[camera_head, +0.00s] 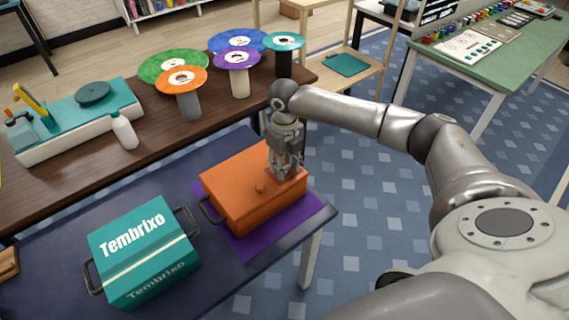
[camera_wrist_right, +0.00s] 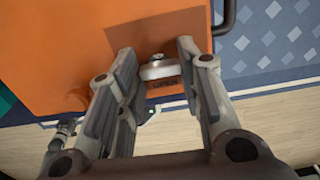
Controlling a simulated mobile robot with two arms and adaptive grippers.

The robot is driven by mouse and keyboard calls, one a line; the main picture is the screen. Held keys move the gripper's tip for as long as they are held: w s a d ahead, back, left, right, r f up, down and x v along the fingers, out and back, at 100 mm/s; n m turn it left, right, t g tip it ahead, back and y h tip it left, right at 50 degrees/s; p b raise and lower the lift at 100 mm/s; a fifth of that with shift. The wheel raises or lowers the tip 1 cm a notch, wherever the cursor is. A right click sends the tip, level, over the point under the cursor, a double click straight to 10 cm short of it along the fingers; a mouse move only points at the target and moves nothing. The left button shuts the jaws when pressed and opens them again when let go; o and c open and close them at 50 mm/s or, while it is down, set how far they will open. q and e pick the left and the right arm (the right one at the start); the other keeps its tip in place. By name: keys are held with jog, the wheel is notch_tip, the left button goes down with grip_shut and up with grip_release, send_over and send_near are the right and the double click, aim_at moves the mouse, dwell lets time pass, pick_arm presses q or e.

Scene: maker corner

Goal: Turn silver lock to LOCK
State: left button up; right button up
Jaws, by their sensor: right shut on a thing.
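The orange box (camera_head: 235,205) with a dark side handle sits on a purple mat (camera_head: 253,240) on the dark blue table. In the head view the gripper hides the lock. My left gripper is not in view.
A teal Tembrixo box (camera_head: 125,235) stands at the table's front left. Patterned floor lies right of the table.

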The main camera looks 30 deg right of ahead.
aim_at(285, 168)
dwell(0.3)
jog(key=o, duration=1)
jog(key=shift+r, duration=0.15)
notch_tip(285, 168, up, 12)
jog(key=shift+f, duration=0.1)
